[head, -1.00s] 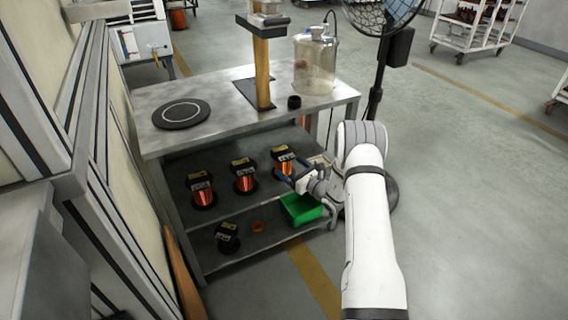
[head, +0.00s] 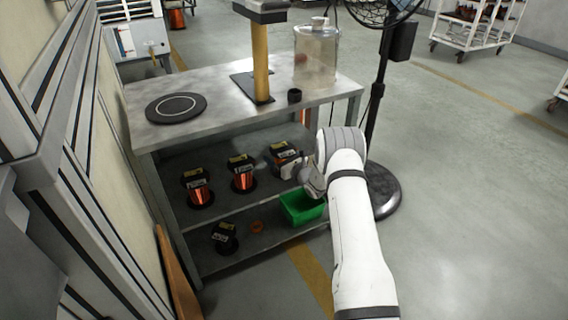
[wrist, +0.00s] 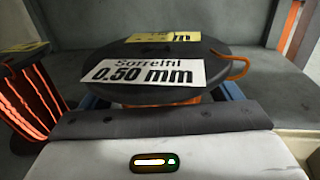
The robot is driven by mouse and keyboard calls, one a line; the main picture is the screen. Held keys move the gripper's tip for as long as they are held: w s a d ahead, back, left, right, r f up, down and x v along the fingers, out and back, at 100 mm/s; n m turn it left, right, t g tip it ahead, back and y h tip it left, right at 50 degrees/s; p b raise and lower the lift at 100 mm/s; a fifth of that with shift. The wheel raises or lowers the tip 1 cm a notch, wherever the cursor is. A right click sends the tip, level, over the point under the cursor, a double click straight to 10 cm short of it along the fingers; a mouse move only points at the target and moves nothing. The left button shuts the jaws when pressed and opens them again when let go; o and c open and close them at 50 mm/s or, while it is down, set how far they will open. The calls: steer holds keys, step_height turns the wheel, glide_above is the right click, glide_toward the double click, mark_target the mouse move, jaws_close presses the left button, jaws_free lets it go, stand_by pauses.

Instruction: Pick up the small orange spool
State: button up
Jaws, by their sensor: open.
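A spool with black flanges, orange wire and a white "0.50 mm" label (wrist: 150,70) fills the middle of the wrist view. In the head view this spool (head: 285,150) stands at the right end of the middle shelf, its lower part hidden by my gripper (head: 283,170). My gripper (wrist: 164,96) is open, with parts of its blue fingers showing on both sides of the spool below the top flange. Whether they touch it cannot be seen. A small orange ring-like item (head: 257,227) lies on the bottom shelf, apart from my gripper.
Two more copper-wire spools (head: 242,178) (head: 199,193) stand to the left on the same shelf. A dark spool (head: 225,238) and a green bin (head: 301,207) are on the bottom shelf. The bench top (head: 215,108) is above; a fan (head: 383,190) stands right.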

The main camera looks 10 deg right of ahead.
jaws_close()
steer(key=shift+r, duration=0.25)
stand_by(0.8)
